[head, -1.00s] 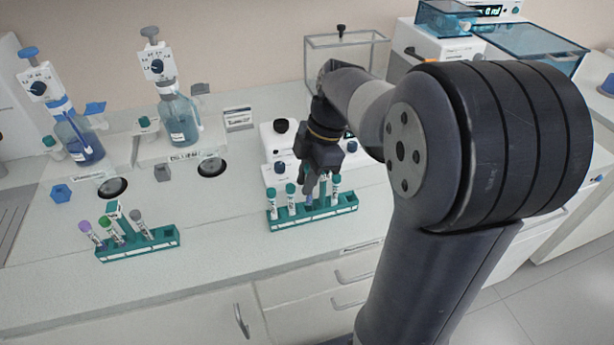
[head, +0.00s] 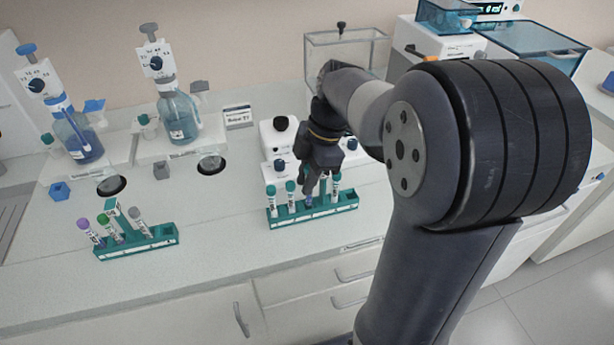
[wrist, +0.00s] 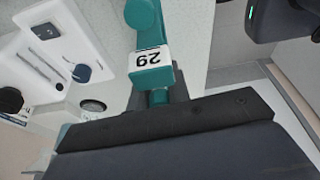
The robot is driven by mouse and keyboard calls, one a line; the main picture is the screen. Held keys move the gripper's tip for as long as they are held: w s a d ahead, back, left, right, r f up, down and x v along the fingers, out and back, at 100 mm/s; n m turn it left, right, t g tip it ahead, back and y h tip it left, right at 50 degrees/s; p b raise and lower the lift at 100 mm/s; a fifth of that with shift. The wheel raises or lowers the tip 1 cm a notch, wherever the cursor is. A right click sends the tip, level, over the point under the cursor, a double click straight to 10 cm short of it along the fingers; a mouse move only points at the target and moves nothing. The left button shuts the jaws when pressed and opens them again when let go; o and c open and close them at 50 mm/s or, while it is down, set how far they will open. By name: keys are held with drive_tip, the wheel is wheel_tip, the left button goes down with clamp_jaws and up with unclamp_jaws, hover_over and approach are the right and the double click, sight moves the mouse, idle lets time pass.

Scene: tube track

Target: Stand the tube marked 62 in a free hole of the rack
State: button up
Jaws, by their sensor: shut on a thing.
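My gripper (head: 311,192) points down over the right teal rack (head: 335,207), between tubes with teal caps. It is shut on the tube marked 62 (wrist: 152,60), whose white label reads upside down in the wrist view, with teal parts above and below it. A dark finger (wrist: 165,120) crosses the lower wrist view and hides the rest of the tube. In the head view the gripper covers most of the held tube, so I cannot tell how deep it sits in the rack. Other teal-capped tubes stand left (head: 291,198) and right (head: 336,189) of my gripper.
The left teal rack (head: 140,247) holds tubes with purple, green and grey caps, with bare space at its right end. Two dispenser bottles (head: 178,119) stand behind on the left. A white device (head: 279,140) is close behind the right rack. The counter between the racks is clear.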

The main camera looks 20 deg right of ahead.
drive_tip(key=shift+f, duration=0.45)
drive_tip(key=shift+f+b, duration=0.2)
drive_tip(key=shift+b, duration=0.25)
drive_tip(key=shift+f, duration=0.3)
drive_tip(key=o, duration=0.9)
drive_tip(key=shift+r, duration=0.1)
drive_tip(key=shift+r, duration=0.1)
drive_tip(key=v, duration=1)
drive_tip(key=shift+d+r, duration=0.15)
drive_tip(key=shift+r, duration=0.1)
